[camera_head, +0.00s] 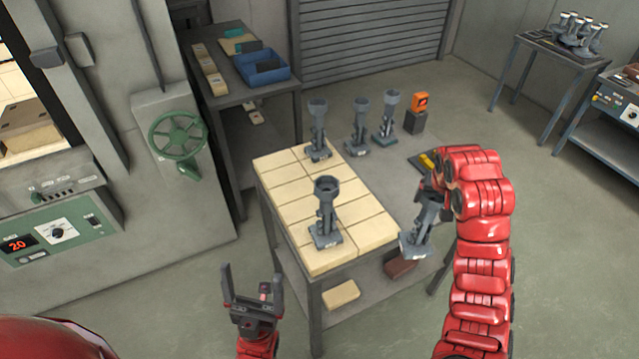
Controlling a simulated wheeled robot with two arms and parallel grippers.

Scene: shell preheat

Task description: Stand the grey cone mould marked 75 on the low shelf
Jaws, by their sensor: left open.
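Several grey cone moulds are in view; I cannot read any marks on them. One mould (326,212) stands upright on the near part of the tiled table top, and another (318,130) stands at its far end. Two more (360,127) (388,118) stand on the grey part behind. A tilted mould (418,228) is at the right side of the table, touching or close to my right gripper (432,188), whose fingers are mostly hidden by my red arm. My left gripper (252,288) is open and empty, left of the table. A low shelf (375,290) lies under the table top.
Bricks (341,295) (400,265) lie on the low shelf. An orange-topped device (419,102) stands at the table's back right. A side bench holds a blue bin (262,68). A panel reading 20 (17,245) and a green handwheel (178,135) are at left. More moulds (580,33) stand far right.

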